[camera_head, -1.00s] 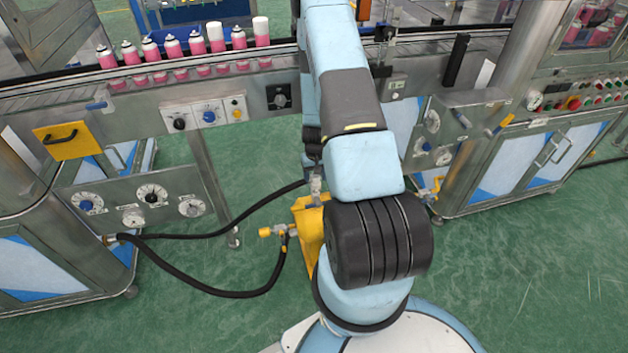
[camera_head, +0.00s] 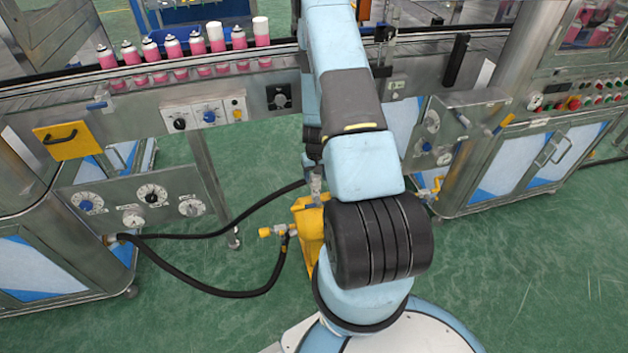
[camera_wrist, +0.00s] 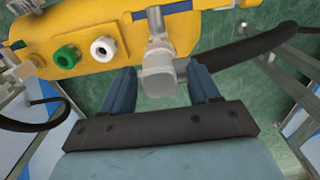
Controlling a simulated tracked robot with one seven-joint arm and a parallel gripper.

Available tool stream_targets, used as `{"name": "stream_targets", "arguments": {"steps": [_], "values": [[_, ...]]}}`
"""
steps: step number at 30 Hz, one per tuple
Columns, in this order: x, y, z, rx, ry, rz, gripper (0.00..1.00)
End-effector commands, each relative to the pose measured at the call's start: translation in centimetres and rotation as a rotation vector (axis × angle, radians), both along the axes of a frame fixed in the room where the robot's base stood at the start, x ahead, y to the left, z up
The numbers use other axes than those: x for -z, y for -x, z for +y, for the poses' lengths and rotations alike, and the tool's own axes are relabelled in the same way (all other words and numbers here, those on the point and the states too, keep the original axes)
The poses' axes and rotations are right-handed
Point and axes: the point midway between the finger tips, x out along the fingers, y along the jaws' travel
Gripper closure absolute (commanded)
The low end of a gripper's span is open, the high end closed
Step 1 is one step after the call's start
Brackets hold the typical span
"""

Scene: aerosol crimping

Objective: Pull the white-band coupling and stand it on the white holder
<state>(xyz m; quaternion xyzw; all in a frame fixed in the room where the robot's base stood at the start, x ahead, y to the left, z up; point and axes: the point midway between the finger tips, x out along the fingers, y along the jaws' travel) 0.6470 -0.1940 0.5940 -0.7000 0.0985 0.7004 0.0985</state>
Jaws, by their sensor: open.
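In the wrist view my gripper (camera_wrist: 163,88) is open, with one blue finger on each side of a grey coupling body (camera_wrist: 158,75). The fingers look apart from it. No white band can be made out on this coupling from here. A black hose (camera_wrist: 262,42) runs off to the right near it. The white holder (camera_wrist: 103,48) is a round white ring on the yellow stand (camera_wrist: 85,22), left of the coupling, and looks empty. A green round holder (camera_wrist: 67,57) sits beside it. In the head view my arm hides the gripper.
In the head view the yellow stand (camera_head: 308,228) is partly behind my arm. A yellow-ended fitting (camera_head: 276,231) hangs on its left side, with a black hose (camera_head: 210,291) looping left to a gauge panel (camera_head: 140,200). A conveyor with pink cans (camera_head: 172,50) runs behind.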

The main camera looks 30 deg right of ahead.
Motion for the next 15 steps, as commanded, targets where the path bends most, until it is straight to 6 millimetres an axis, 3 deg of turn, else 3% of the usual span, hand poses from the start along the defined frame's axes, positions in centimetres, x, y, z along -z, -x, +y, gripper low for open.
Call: {"name": "stream_targets", "arguments": {"steps": [2, 15], "values": [[0.0, 0.0, 0.0, 0.0, 0.0, 0.0, 0.4], [0.0, 0.01, -0.02, 0.0, 0.0, 0.0, 0.82]]}}
